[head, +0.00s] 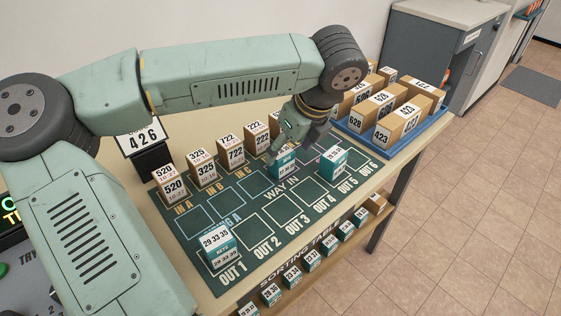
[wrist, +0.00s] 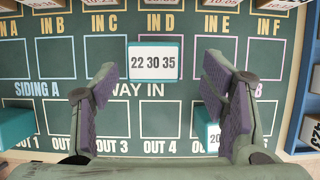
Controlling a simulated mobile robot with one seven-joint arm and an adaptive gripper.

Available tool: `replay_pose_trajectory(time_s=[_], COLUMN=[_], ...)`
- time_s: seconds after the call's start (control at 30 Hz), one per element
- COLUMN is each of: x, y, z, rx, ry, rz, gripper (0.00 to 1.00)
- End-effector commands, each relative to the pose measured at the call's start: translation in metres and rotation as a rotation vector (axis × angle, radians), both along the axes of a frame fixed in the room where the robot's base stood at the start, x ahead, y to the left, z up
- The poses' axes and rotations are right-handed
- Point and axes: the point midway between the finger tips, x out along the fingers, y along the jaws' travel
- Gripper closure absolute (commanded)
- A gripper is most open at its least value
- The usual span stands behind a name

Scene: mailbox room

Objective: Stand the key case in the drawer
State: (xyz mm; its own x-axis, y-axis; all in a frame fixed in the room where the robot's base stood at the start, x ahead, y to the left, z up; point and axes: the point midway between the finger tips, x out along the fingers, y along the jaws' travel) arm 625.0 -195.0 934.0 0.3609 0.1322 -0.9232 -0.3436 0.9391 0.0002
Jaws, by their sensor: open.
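Three teal-and-white key cases stand on the green mat (head: 200,222). One case (head: 284,168), marked 22 30 35, is at the mat's middle and also shows in the wrist view (wrist: 154,64). Another (head: 333,161) stands to its right, partly behind a finger in the wrist view (wrist: 206,128). The third (head: 219,249) is by OUT 1. My gripper (head: 288,146) is open above the middle case, its fingers spread to either side in the wrist view (wrist: 161,75), with nothing held. I cannot make out an open drawer.
Tan numbered boxes (head: 205,172) line the mat's back edge, and more fill a blue tray (head: 372,152) at the right. A lower shelf (head: 375,213) holds several small teal cases. A sign (head: 142,138) reads 426. A grey cabinet (head: 425,50) stands behind. Floor at right is clear.

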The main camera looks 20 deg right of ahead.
Motion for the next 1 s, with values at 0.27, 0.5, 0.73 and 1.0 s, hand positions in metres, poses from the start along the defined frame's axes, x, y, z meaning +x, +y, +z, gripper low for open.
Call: replay_pose_trajectory(time_s=[0.27, 0.5, 0.73, 1.0], x=[0.009, 0.013, 0.013, 0.013], y=[0.011, 0.012, 0.012, 0.012], z=[-0.038, -0.045, -0.045, -0.045], rx=[-0.001, -0.001, -0.001, -0.001], ry=[0.005, 0.002, 0.002, 0.002], rz=[0.000, -0.001, -0.001, -0.001], gripper=[0.33, 0.33, 0.42, 0.60])
